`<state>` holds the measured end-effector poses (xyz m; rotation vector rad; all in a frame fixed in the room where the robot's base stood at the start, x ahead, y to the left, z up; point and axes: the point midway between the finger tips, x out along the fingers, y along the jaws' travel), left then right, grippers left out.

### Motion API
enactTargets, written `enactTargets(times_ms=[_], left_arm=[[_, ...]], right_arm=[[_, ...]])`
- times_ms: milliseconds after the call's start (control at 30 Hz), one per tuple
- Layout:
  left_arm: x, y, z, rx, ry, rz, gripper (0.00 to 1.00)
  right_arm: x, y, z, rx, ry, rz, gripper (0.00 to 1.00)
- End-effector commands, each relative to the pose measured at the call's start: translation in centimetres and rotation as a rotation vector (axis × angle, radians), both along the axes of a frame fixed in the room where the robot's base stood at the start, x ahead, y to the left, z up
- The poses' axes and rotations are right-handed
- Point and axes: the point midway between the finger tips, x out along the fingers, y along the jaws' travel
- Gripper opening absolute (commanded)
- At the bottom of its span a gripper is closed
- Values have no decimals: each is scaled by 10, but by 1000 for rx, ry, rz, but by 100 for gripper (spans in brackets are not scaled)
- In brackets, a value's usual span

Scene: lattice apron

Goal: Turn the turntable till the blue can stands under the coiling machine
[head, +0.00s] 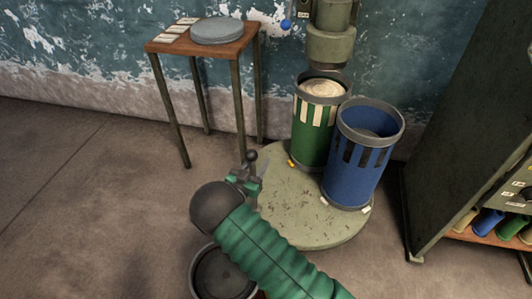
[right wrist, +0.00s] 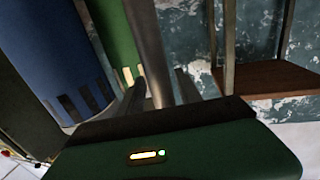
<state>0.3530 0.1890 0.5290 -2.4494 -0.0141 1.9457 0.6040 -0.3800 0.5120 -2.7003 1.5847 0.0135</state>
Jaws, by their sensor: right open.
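The round green turntable (head: 295,218) carries a green can (head: 310,140) and a blue can (head: 355,170). The green can, with pale coiled material at its top, stands under the coiling machine (head: 331,45). The blue can stands at the front right of the turntable. My right gripper (head: 247,182) is at the turntable's left edge, by an upright post with a dark knob (head: 252,156). In the right wrist view, a grey post (right wrist: 150,50) rises between the open fingers (right wrist: 158,95); I cannot tell if they touch it. My left gripper is not in view.
A small table (head: 180,45) with a grey disc and cards stands at the back left. Another dark-rimmed can (head: 222,275) is on the floor, partly behind my right arm. A dark cabinet (head: 465,130) with a shelf of coloured spools is at the right. The left floor is clear.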

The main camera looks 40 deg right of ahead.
Motion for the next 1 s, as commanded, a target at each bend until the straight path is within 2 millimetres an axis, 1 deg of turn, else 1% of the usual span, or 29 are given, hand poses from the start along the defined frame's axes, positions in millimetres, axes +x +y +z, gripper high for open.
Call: enactTargets(times_ms=[100, 267, 300, 600, 1000], left_arm=[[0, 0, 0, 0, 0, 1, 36], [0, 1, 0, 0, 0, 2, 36], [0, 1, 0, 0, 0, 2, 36], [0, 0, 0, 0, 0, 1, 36], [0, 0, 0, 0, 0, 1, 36]], right_arm=[[0, 5, 2, -3, -1, 2, 41], [0, 4, 1, -2, -1, 1, 41], [0, 3, 1, -1, -1, 1, 40], [0, 0, -1, 3, 1, 1, 1], [0, 1, 0, 2, 0, 1, 0]])
